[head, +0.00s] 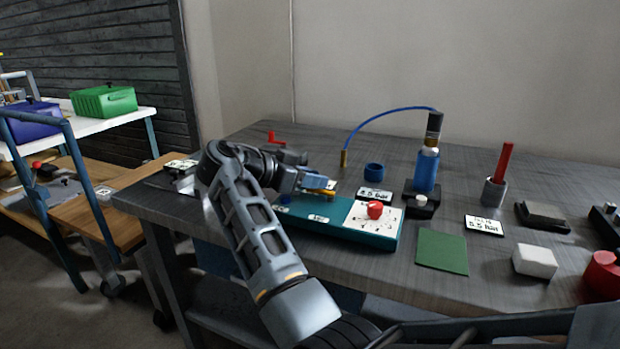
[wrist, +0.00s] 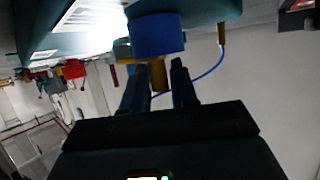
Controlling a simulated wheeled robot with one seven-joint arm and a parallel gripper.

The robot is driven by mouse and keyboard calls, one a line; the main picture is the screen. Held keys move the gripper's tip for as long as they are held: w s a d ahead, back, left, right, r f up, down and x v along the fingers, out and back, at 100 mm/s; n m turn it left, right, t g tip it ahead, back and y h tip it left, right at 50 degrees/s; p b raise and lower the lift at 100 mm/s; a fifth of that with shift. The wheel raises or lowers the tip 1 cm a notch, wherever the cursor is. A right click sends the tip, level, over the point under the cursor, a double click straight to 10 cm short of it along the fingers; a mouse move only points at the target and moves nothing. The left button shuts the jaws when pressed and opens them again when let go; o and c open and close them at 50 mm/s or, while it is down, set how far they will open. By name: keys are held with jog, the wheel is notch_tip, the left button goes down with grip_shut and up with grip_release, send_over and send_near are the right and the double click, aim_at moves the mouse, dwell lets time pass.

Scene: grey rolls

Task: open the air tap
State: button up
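A teal board (head: 370,229) lies on the grey bench, with small labels and a white dial plate with a red knob (head: 375,210). At its far end, a blue-and-brass fitting that looks like the air tap (head: 326,193) is partly hidden by my gripper (head: 310,184). In the wrist view, a blue round part (wrist: 157,34) with a brass stub (wrist: 158,73) below it is in front of my gripper (wrist: 160,80). The two fingers are apart, with the stub showing between their tips. I cannot tell whether either finger touches it.
A blue hose (head: 385,115) runs from a blue bottle (head: 426,168) to a brass end. A blue ring (head: 374,170), a pressure card (head: 484,225), a green mat (head: 442,251) and a white block (head: 535,261) lie on the bench. A red-handled part (head: 276,138) stands behind my arm.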

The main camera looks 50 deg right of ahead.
jog(key=shift+w+a+r, duration=0.1)
jog(key=shift+a, duration=0.05)
jog(key=shift+v, duration=3.85)
